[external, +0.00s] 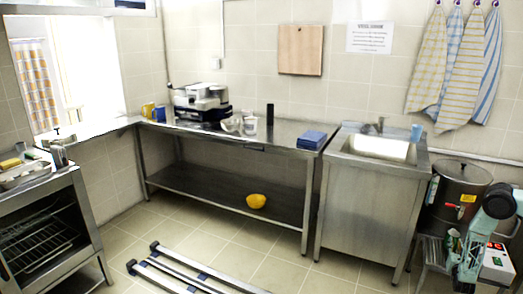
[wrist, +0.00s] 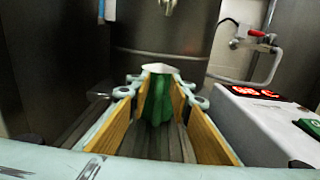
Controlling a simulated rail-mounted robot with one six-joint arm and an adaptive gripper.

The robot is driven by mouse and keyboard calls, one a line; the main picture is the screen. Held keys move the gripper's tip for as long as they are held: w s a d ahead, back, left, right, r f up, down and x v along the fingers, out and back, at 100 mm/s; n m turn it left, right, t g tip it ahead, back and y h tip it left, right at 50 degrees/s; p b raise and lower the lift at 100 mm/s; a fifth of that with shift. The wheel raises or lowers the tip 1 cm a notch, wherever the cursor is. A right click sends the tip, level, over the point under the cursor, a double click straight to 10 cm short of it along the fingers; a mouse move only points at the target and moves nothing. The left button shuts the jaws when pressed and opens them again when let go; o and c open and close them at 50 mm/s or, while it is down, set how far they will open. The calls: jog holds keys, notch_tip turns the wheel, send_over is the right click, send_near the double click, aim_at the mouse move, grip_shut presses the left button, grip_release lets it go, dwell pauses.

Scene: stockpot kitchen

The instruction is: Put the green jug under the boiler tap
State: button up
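The green jug (wrist: 158,102) has a pale top and stands upright between my gripper's (wrist: 161,90) tan finger pads. Green fills the gap near the fingertips, and the pads appear to touch its sides. In the external view the jug (external: 453,238) shows partly beside my gripper (external: 464,262), low at the right. The jug's base is hard to make out.
A white box with a red lit display (wrist: 256,92) stands close to the right of my fingers. A red-handled valve on a pipe (wrist: 262,38) is behind it. The sink cabinet (external: 368,190) stands left of the boiler. My rail lies on the open floor.

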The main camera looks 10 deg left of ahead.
jog(key=shift+o, duration=0.2)
jog(key=shift+r, duration=0.1)
jog(key=shift+p+v, duration=1.15)
jog(key=shift+v, duration=4.8)
jog(key=shift+r, duration=0.1)
